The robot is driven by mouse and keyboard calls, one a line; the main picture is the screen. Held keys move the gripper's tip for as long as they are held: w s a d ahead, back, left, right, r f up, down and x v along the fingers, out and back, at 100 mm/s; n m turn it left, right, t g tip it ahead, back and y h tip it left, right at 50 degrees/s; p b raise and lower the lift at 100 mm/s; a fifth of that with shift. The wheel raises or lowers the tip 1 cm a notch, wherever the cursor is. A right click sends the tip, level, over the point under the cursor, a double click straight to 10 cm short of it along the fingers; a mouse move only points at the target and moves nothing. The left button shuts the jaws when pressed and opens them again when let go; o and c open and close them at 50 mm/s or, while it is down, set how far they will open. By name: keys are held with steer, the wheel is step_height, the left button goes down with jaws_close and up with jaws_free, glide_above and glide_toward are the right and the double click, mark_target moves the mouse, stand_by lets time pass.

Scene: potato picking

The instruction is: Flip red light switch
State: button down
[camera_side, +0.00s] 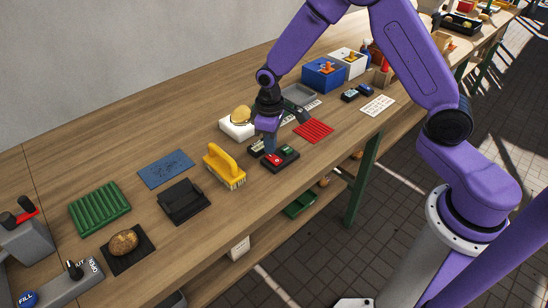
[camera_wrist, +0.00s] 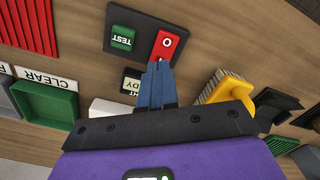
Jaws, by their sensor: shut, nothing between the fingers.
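The red light switch (camera_wrist: 170,44), marked "O", sits in a dark switch plate (camera_wrist: 142,27) beside a green "TEST" switch (camera_wrist: 123,38). In the side view, the red switch (camera_side: 276,160) lies on the bench near its front edge, with the green switch (camera_side: 287,149) behind it. My gripper (camera_wrist: 157,66) is shut and empty, its blue fingers together. The fingertips are at the near edge of the red switch in the wrist view. In the side view my gripper (camera_side: 270,150) points down at the plate. I cannot tell whether the tips touch the switch.
A yellow brush (camera_side: 224,166) stands close left of the switch plate. A red ribbed mat (camera_side: 314,130) lies to its right. A white block (camera_side: 234,129) with a round tan thing on it is behind my gripper. A black folder-like item (camera_side: 183,201) lies farther left.

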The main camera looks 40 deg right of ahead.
mark_target(271, 157)
steer(key=shift+r, duration=2.5)
steer(key=s+a+r+n, duration=0.1)
steer(key=s+r+n, duration=0.1)
steer(key=s+r, duration=0.35)
steer(key=s+a+r+n, duration=0.1)
steer(key=s+r, duration=0.1)
steer(key=s, duration=0.7)
steer(key=s+d+r+n, duration=0.1)
steer(key=s+d, duration=0.2)
steer(key=s, duration=0.5)
steer(key=s+d+r+n, duration=0.1)
steer(key=s+d+n, duration=0.1)
steer(key=s, duration=0.6)
steer(key=shift+d+r+n, duration=0.15)
steer(key=shift+d+n, duration=0.15)
steer(key=shift+d, duration=0.3)
